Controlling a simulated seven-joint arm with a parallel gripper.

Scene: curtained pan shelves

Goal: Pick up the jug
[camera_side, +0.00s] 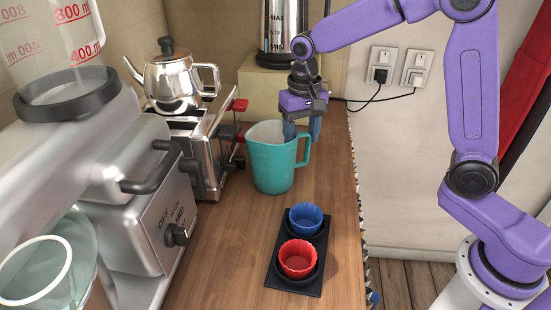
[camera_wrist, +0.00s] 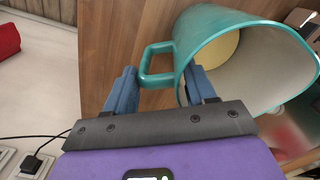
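The jug (camera_side: 273,160) is teal outside with a pale inside, standing upright on the wooden counter. Its handle is on the right in the side view. In the wrist view the jug (camera_wrist: 240,18) fills the upper right, with its open mouth visible and its handle (camera_wrist: 147,62) toward the left. My gripper (camera_side: 302,130) is above the handle side, pointing down. In the wrist view my gripper (camera_wrist: 163,84) has its blue fingers apart, one to the left of the handle and the other at the jug's rim. The handle lies between them with gaps. I cannot tell whether the right finger touches the wall.
A black tray (camera_side: 271,283) with a blue cup (camera_side: 306,218) and a red cup (camera_side: 297,258) lies in front. A toaster (camera_side: 207,165), a kettle (camera_side: 172,82) and a large grey machine (camera_side: 120,190) stand left. A steel appliance (camera_side: 281,30) stands behind. Sockets with cables are on the wall.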

